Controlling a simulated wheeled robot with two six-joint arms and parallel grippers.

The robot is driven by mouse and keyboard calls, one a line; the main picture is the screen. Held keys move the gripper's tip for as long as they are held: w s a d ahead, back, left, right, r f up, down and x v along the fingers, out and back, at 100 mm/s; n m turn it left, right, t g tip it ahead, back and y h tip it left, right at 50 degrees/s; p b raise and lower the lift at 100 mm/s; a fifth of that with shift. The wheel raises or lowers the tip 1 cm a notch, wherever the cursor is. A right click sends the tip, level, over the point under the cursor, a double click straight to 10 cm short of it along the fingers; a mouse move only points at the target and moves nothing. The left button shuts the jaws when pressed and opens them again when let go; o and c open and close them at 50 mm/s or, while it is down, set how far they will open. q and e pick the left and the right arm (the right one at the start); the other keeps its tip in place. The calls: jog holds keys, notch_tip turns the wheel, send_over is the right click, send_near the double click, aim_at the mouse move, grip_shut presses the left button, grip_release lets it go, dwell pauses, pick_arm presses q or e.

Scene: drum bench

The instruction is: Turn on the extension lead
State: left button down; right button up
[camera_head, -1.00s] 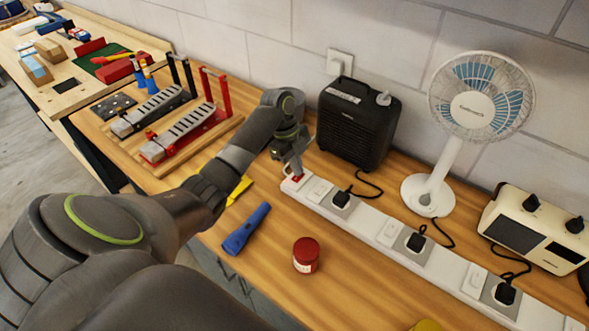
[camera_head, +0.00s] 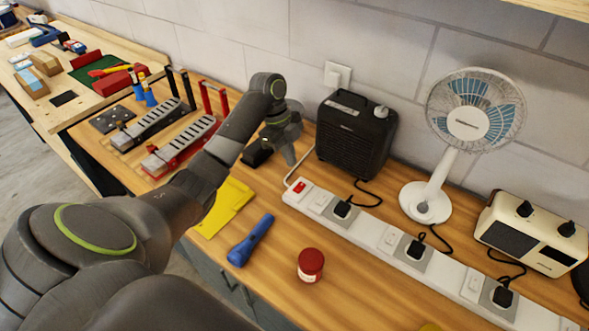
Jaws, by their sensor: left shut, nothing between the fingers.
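The white extension lead (camera_head: 365,229) lies along the bench, angled from the middle toward the lower right. Its red switch (camera_head: 299,187) is at the left end and in plain view; I cannot tell whether it is lit. Several black plugs sit in its sockets, one of them near the left end (camera_head: 342,209). My left gripper (camera_head: 290,157) is shut and empty, above and behind the switch, apart from it, near the heater's left side. My right gripper is not in view.
A black heater (camera_head: 355,138), a white fan (camera_head: 440,150) and a cream appliance (camera_head: 530,235) stand behind the lead. In front lie a red-lidded jar (camera_head: 310,264), a blue torch (camera_head: 250,241) and a yellow sheet (camera_head: 226,205). Clamp-like tools (camera_head: 180,145) stand at left.

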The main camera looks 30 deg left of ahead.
pick_arm(q)
jog(key=v, duration=0.1)
jog(key=p+v, duration=0.1)
jog(key=v, duration=0.1)
jog(key=p+v, duration=0.1)
jog(key=v, duration=0.1)
jog(key=shift+s+d, duration=0.15)
jog(key=shift+s, duration=0.2)
jog(key=shift+w, duration=0.15)
